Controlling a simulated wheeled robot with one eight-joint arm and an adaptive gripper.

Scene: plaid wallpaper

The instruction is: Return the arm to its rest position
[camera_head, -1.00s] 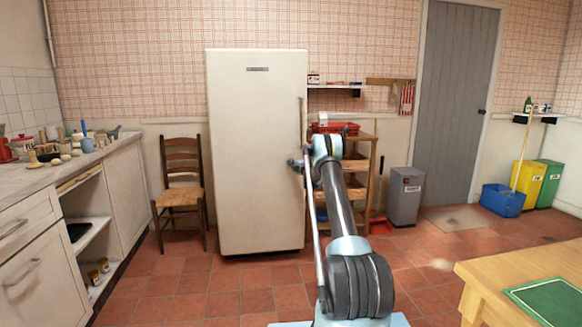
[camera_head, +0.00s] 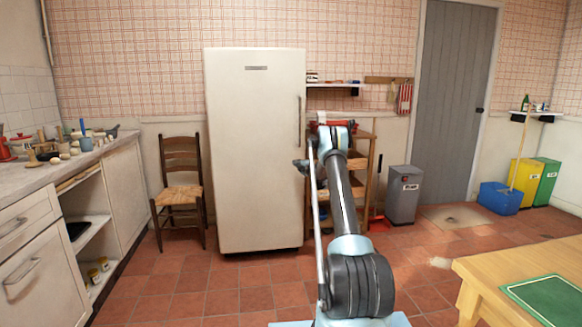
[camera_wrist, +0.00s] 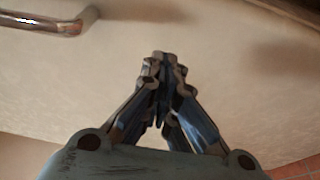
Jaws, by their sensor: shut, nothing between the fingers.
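My arm (camera_head: 345,200) rises from the bottom centre of the head view and reaches forward and up, in front of the wooden shelf unit and just right of the fridge. In the wrist view my gripper (camera_wrist: 162,62) is shut, its fingertips together and nothing between them. Behind it is a pale cream surface, which looks like the fridge (camera_head: 254,150), with a metal handle (camera_wrist: 45,22) at the upper left. In the head view the gripper is small and partly hidden by the arm, so its fingers cannot be made out there.
A wooden shelf unit (camera_head: 366,180) stands behind my arm. A chair (camera_head: 180,192) is left of the fridge, and a counter (camera_head: 60,178) with crockery runs along the left. A wooden table (camera_head: 500,266) is at the lower right.

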